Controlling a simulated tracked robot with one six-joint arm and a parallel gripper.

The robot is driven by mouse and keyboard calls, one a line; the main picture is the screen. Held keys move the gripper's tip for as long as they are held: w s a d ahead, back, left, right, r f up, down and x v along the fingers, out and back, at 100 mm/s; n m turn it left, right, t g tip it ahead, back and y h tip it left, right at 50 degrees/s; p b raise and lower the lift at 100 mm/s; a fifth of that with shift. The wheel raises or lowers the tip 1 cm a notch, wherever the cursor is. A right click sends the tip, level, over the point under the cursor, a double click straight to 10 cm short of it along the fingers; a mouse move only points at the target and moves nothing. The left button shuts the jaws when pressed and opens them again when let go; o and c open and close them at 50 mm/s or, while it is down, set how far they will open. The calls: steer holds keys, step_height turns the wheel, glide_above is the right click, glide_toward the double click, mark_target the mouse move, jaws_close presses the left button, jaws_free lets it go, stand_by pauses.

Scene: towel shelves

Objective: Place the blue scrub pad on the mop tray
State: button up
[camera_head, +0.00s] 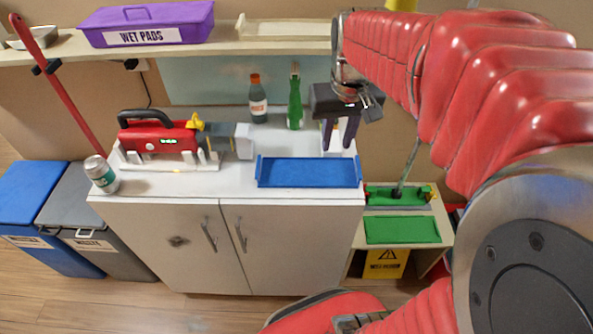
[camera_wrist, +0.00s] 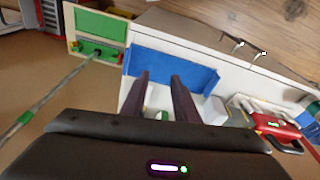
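A flat blue rectangular piece (camera_head: 310,172) with raised ends lies on the white cabinet top, near its front right edge. It also shows in the wrist view (camera_wrist: 172,68). I cannot tell whether it is the scrub pad or a tray. Green flat trays stand on a low stand at the right, one at the back with a mop pole (camera_head: 410,160) over it and one in front (camera_head: 402,230). My gripper (camera_head: 337,147) is open, its two dark fingers apart with nothing between them. It is above the cabinet top, just behind the blue piece. It also shows in the wrist view (camera_wrist: 159,77).
A red machine (camera_head: 160,138) stands at the left of the cabinet top (camera_head: 235,185). A dark bottle (camera_head: 258,103) and a green bottle (camera_head: 295,103) stand behind. A can (camera_head: 101,174) is at the left edge. A shelf above holds a purple WET PADS box (camera_head: 147,22).

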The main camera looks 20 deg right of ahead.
steer(key=s+a+n+t, duration=0.2)
steer(key=s+a+t, duration=0.1)
steer(key=s+a, duration=0.7)
steer(key=shift+a+r+n+y, duration=0.3)
steer(key=shift+a+r+n, duration=0.15)
steer(key=shift+a, duration=0.75)
steer(key=shift+o, duration=0.5)
